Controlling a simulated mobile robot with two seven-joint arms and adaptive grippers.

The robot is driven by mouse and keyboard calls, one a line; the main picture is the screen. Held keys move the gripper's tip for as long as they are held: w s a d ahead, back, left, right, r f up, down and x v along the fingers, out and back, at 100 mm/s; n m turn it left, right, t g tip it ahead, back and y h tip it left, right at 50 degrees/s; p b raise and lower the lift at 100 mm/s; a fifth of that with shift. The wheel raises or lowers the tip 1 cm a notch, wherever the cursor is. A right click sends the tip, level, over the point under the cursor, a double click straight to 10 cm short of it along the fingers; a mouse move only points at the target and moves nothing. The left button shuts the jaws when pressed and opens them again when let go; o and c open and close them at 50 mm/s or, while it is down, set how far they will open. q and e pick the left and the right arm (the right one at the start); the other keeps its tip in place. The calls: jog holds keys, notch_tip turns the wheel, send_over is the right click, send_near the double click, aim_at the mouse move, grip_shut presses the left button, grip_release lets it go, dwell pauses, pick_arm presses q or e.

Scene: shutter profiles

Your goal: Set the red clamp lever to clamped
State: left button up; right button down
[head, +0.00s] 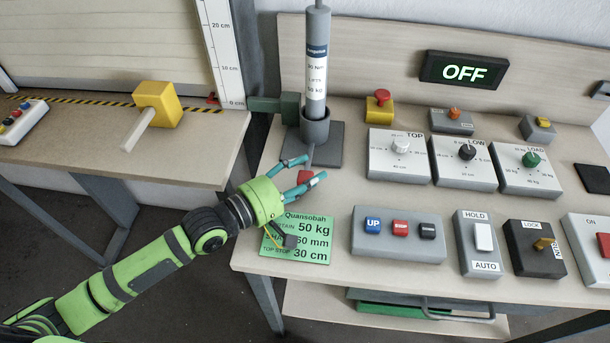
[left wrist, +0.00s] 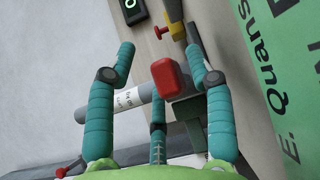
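The red clamp lever's block-shaped red end (head: 304,176) shows between the fingers of my left gripper (head: 311,168) in the head view, at the front of the dark base plate (head: 327,155). The grey upright cylinder (head: 315,70) stands in a holder on that plate. In the left wrist view the red end (left wrist: 170,76) lies between the spread teal fingers, nearer the right finger. The fingers are open, with visible space on both sides; contact is not seen. The gripper partly hides the lever in the head view. My right gripper is not in view.
A green card (head: 297,240) lies below my left gripper. A button box (head: 398,234) and dial boxes (head: 398,154) stand to the right. A yellow block with a handle (head: 158,104) is on the left table. A gap separates the tables.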

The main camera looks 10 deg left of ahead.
pick_arm(q)
jog(key=shift+f, duration=0.1)
jog(key=shift+s+a, duration=0.15)
jog(key=shift+a, duration=0.05)
jog(key=v, duration=1)
jog(key=shift+s+a, duration=0.1)
jog(key=shift+s, duration=0.05)
jog(key=shift+s+a+r, duration=0.2)
jog(key=shift+s+a, duration=0.2)
